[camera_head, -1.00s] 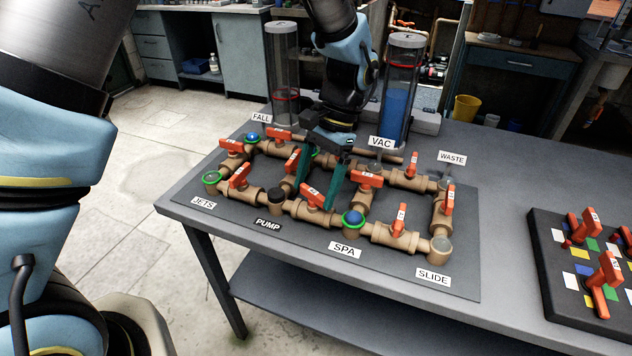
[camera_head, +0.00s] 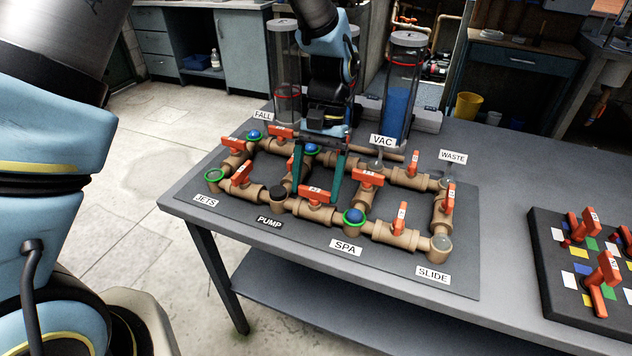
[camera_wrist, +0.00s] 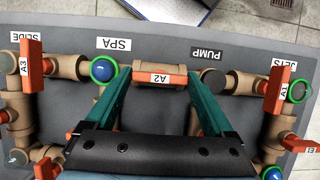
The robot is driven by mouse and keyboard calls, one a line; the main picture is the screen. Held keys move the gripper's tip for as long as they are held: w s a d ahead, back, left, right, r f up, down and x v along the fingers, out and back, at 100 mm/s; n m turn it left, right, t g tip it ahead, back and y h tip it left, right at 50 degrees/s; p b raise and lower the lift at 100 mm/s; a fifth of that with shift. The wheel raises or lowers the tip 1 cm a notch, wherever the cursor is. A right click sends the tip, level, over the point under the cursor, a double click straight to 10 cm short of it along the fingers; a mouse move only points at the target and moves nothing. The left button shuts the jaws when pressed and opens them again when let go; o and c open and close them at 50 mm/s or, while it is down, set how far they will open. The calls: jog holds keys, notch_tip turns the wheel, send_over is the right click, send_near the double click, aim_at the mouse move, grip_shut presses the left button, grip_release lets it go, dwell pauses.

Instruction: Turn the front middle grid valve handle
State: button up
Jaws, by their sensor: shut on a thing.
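The front middle valve handle (camera_head: 315,194) is orange and labelled A2, on the tan front pipe between the PUMP and SPA labels. In the wrist view the A2 handle (camera_wrist: 160,78) lies crosswise, roughly along the pipe run. My gripper (camera_head: 315,200) reaches down over it from behind, with one green finger at each end of the handle. In the wrist view my gripper (camera_wrist: 160,76) is shut on the handle end to end. The valve body under the handle is partly hidden.
Other orange handles stand close by, including A3 (camera_wrist: 25,65) and A1 (camera_wrist: 278,90). Behind the grid are a blue-filled clear cylinder (camera_head: 399,100) and another clear cylinder (camera_head: 286,70). A panel with orange handles (camera_head: 575,268) lies at right. The table between is clear.

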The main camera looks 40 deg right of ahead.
jog(key=o, duration=1.1)
jog(key=b+v, duration=0.2)
jog(key=v, duration=0.8)
jog(key=shift+d+r+b, duration=0.15)
jog(key=shift+r+b, duration=0.2)
jog(key=shift+r, duration=0.05)
